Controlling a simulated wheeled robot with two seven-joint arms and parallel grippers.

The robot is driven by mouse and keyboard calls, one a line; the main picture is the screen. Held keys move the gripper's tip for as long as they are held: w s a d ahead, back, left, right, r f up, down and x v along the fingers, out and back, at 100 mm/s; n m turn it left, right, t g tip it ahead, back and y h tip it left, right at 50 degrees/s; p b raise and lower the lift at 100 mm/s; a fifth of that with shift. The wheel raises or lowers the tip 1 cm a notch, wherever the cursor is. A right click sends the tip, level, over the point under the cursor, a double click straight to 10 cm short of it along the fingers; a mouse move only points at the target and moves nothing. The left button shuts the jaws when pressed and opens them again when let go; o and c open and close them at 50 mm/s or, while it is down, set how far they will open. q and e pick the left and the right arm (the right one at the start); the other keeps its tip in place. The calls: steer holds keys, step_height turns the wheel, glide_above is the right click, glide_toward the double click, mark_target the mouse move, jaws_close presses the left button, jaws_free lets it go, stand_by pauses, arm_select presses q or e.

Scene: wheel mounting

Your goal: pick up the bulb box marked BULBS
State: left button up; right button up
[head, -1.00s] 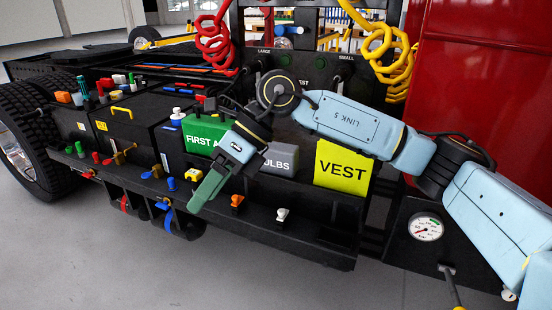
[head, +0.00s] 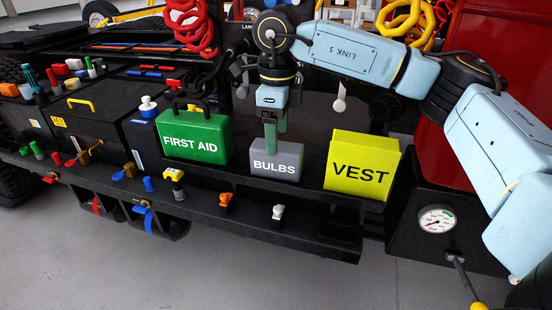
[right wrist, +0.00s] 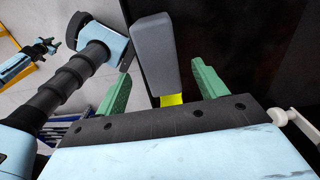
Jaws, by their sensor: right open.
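The bulb box (head: 275,166) is a grey box with white BULBS lettering. It stands on the dark ledge between the green and yellow boxes. My right gripper (head: 276,143) is right above it, pointing down, with its green fingertips at the box's top. In the right wrist view the grey box (right wrist: 154,50) shows between the two open green fingers, with gaps on both sides. The head view does not show clearly how far the fingers reach down the box.
The green FIRST AID box (head: 195,140) stands to the left and the yellow VEST box (head: 361,166) to the right. An orange switch (head: 227,201) and a white switch (head: 278,212) are on the front edge below. Red coils (head: 190,28) hang behind.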

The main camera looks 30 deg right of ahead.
mark_target(277, 160)
step_height(277, 160, down, 2)
steer(key=shift+s+f, duration=0.1)
step_height(277, 160, down, 3)
steer(key=shift+f+p, duration=0.2)
steer(key=shift+p, duration=0.1)
steer(key=shift+f, duration=0.2)
steer(key=shift+c, duration=0.5)
steer(key=c, duration=1)
arm_select(q)
steer(key=w, duration=0.3)
steer(key=shift+w+d+r+t, duration=0.1)
steer(key=shift+r+t, duration=0.2)
steer(key=shift+r, duration=0.05)
arm_select(e)
steer(key=shift+c, duration=0.4)
